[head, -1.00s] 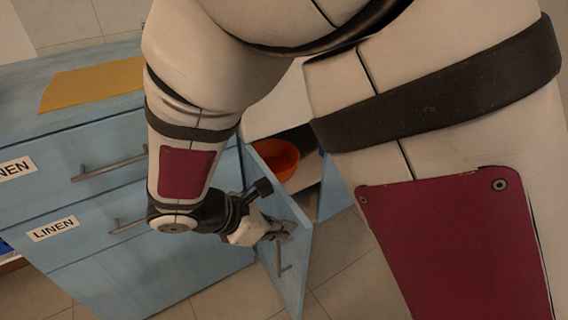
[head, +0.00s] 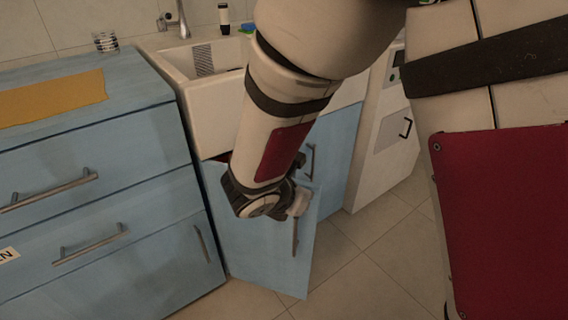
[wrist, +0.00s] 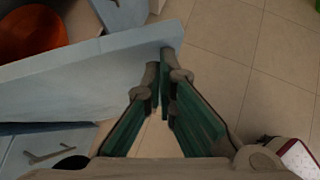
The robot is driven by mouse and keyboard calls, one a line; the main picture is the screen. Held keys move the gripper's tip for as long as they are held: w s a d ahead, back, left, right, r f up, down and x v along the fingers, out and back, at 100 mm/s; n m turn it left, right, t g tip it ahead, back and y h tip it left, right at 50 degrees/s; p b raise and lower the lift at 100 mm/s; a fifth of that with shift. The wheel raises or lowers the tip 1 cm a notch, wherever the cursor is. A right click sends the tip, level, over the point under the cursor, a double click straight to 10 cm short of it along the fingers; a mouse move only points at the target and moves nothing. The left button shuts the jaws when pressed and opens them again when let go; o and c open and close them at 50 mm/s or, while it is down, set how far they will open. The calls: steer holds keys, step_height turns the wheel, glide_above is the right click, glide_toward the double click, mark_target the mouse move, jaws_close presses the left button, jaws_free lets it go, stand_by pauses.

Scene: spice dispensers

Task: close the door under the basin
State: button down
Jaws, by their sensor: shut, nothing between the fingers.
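The blue door (head: 262,255) under the white basin (head: 205,92) stands open, swung out from the cabinet, with a vertical bar handle (head: 296,235) on its face. In the wrist view the door (wrist: 70,78) runs across the left, its free edge by the fingertips. My gripper (head: 301,203) is in front of the door's upper part, near the handle. In the wrist view my gripper (wrist: 163,70) has its green-padded fingers closed together and empty, at the door's free edge. I cannot tell whether they touch it. An orange bowl (wrist: 32,35) sits inside the cabinet.
A blue drawer unit (head: 100,205) stands left of the door. Another blue door (head: 340,150) is on the right, beside a white appliance (head: 385,140). Tiled floor (head: 365,260) is clear in front. A pale object with a red edge (wrist: 298,158) is at the wrist view's lower right.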

steer(key=w+n+t+y+b, duration=0.1)
steer(key=w+n+y, duration=0.4)
steer(key=w, duration=2.1)
steer(key=shift+w+a+n+t+y, duration=0.2)
steer(key=shift+w+n+t+y, duration=0.15)
steer(key=shift+n, duration=1.05)
steer(key=shift+s, duration=0.2)
